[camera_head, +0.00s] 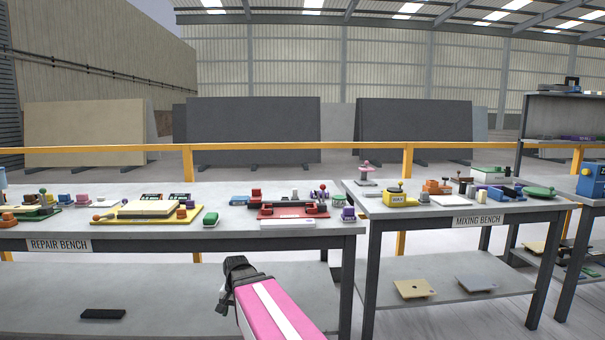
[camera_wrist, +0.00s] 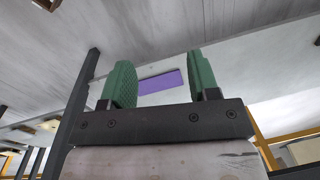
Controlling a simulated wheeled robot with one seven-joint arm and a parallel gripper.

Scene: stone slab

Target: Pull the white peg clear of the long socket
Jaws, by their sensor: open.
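I cannot pick out the white peg or the long socket with certainty at this size. A long white block (camera_head: 287,222) lies at the front edge of the repair bench, before a red tray (camera_head: 265,212) with several small parts. My gripper (camera_wrist: 160,62) is open, with two green fingers apart and nothing between them. In the head view my gripper (camera_head: 222,300) is small and dark, low in front of the repair bench and below its top. It is apart from everything on the bench.
The mixing bench (camera_head: 440,208) stands to the right, with several small things. A dark flat piece (camera_head: 103,314) lies on the lower shelf. A purple patch (camera_wrist: 160,82) shows beyond my fingers.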

